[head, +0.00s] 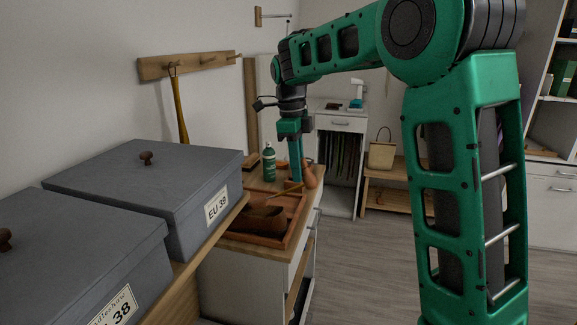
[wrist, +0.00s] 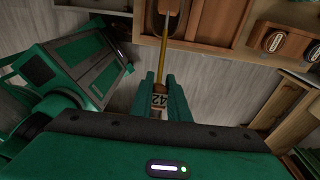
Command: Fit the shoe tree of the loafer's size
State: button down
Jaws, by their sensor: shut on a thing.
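My gripper (head: 296,180) points down over the tray's far right end in the head view. In the wrist view its fingers (wrist: 161,84) are shut on the end of a shoe tree, beside a tag reading 42 (wrist: 160,100). In the head view the dark brown loafer (head: 263,222) lies in the wooden tray. I cannot tell whether the tree's front end is inside it.
Grey lidded boxes stand at left, one marked EU 39 (head: 150,170) and one ending in 38 (head: 75,260). A green bottle (head: 269,162) stands behind the tray (head: 285,241). The floor at right is clear.

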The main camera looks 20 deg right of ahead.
aim_at(266, 198)
jog(key=shift+w+f, duration=0.1)
jog(key=shift+f, duration=0.05)
jog(key=shift+w+a, duration=0.1)
jog(key=shift+a, duration=0.3)
jog(key=shift+f, duration=2.6)
jog(key=shift+w+a+f+y, duration=0.1)
jog(key=shift+a+y, duration=0.1)
jog(key=shift+y, duration=0.1)
jog(key=shift+t+y, duration=0.6)
jog(key=shift+w+a+f, duration=0.5)
jog(key=shift+w+a, duration=0.25)
jog(key=shift+a, duration=0.3)
jog(key=shift+w+a+f, duration=0.5)
jog(key=shift+w+a, duration=0.25)
jog(key=shift+a, duration=0.35)
jog(key=shift+w+a+f, duration=0.5)
jog(key=shift+w+a, duration=0.25)
jog(key=shift+a, duration=0.3)
